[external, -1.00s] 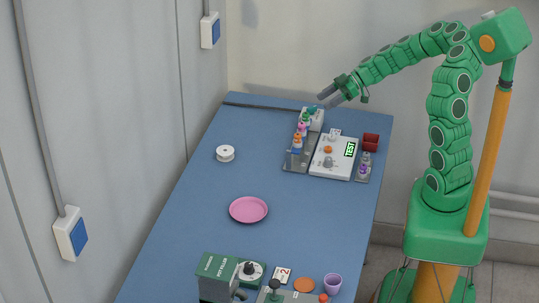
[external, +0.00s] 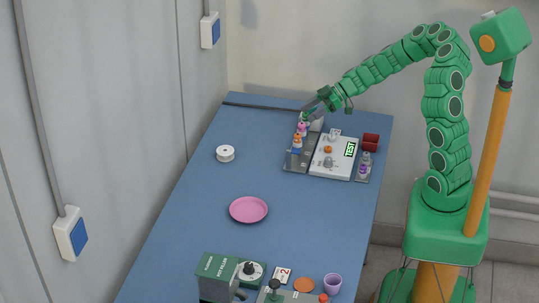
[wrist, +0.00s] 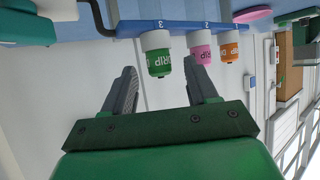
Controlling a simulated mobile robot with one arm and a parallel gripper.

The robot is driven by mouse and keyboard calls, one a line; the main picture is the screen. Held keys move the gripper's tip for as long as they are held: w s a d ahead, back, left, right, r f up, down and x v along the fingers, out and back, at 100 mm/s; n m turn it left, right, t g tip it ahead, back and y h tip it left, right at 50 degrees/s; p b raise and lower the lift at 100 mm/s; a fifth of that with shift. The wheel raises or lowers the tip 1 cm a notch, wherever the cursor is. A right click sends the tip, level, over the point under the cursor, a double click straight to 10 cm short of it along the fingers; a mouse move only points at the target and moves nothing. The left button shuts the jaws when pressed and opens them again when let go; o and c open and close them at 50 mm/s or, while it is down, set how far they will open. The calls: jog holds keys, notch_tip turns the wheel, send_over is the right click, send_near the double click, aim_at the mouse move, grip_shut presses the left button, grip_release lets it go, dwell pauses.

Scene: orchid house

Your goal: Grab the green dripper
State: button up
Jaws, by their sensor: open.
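The green dripper (wrist: 160,62) has a green body marked DRIP and a white collar. It is in the rack (wrist: 185,27), beside a pink dripper (wrist: 201,54) and an orange dripper (wrist: 229,48). My gripper (wrist: 160,68) is open and empty, and in the wrist view the green dripper lines up between its two fingertips. How deep it lies between them I cannot tell. In the external view my gripper (external: 311,109) is at the far end of the rack (external: 291,165), partly hiding the green dripper (external: 304,117).
A white device with a TEST display (external: 334,157) stands right of the rack. Dark red blocks (external: 371,139) and small bottles are further right.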

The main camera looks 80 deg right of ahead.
grip_shut()
jog(key=shift+r, duration=0.1)
